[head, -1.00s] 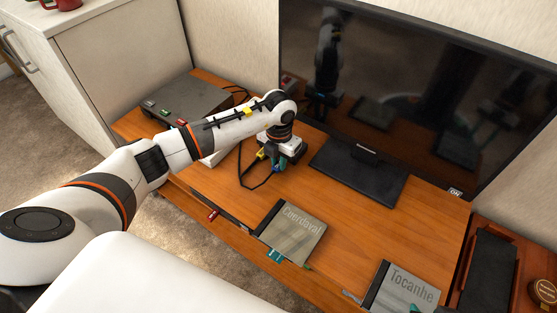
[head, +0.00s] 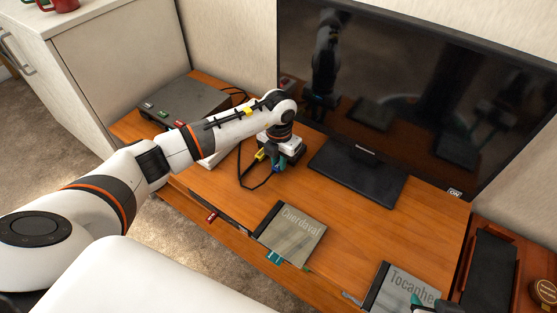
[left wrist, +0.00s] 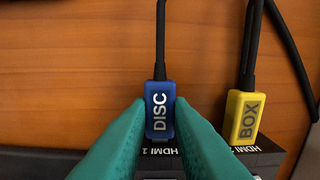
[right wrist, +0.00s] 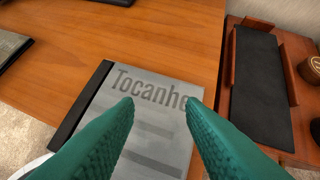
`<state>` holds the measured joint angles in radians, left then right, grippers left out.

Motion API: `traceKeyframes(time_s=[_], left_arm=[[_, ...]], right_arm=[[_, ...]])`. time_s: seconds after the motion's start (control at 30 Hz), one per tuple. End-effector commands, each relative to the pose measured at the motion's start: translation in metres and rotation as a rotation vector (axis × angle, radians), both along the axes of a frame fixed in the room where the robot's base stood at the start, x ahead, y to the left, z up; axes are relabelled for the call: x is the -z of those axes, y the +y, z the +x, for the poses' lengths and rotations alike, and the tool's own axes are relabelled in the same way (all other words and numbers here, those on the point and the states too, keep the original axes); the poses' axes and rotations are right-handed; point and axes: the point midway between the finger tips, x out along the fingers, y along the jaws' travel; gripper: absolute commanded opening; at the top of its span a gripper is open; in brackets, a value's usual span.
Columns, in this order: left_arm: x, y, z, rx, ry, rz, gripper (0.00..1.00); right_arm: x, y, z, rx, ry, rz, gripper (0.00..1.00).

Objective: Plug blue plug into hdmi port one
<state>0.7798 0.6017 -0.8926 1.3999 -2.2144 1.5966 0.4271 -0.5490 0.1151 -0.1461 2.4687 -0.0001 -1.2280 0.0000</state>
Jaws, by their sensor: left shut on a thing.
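The blue plug (left wrist: 160,103), labelled DISC, is between the fingers of my left gripper (left wrist: 159,118) in the left wrist view. The gripper is shut on it. The plug points at the black HDMI box (left wrist: 262,150), in line with the HDMI 1 label; its front end meets the box edge, and I cannot tell how deep it sits. The yellow plug (left wrist: 244,117), labelled BOX, is at HDMI 2 to the right. In the head view my left gripper (head: 278,165) is low over the table. My right gripper (right wrist: 160,103) is open and empty above the Tocanhe case.
The television (head: 420,90) and its black stand (head: 358,178) are right of the left gripper. A grey console (head: 185,105) stands at the back left. The Cuerdaval case (head: 292,235) and the Tocanhe case (head: 400,290) lie near the front edge. Table between them is clear.

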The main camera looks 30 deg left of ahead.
Motion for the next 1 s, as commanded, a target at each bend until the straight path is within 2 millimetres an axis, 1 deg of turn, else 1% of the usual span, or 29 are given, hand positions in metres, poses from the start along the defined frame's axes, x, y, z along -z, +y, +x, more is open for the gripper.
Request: traceKeyframes(time_s=[1.0], left_arm=[[0.000,-0.001,0.007,0.001,0.000,0.000,0.00]], right_arm=[[-0.011,0.005,0.019,-0.010,-0.113,0.019,0.36]])
